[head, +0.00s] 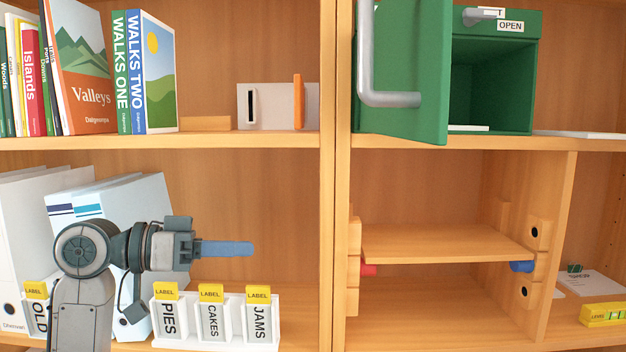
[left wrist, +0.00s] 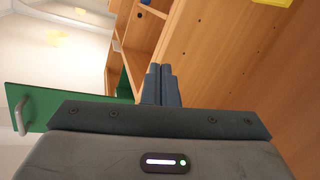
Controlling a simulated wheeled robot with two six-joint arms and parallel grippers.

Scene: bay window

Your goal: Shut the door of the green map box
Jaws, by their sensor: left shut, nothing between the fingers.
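The green map box (head: 537,75) stands on the upper right shelf, with an OPEN tag on its top front. Its green door (head: 428,70) is hinged open and stands out toward me, with a grey bar handle (head: 390,99) on it. The inside of the box shows dark green with something white at its floor. The door also shows at the left of the left wrist view (left wrist: 70,105), with its handle (left wrist: 22,115). My left gripper (head: 250,248) is shut and empty, below and left of the door, in front of the lower left shelf. My right gripper is not in view.
A label rack (head: 234,340) with PIES, CAKES and JAMS stands below my left gripper. White binders (head: 150,200) stand behind my arm. An upright divider (head: 335,200) parts the left and right bays. A small wooden shelf (head: 440,244) lies below the map box.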

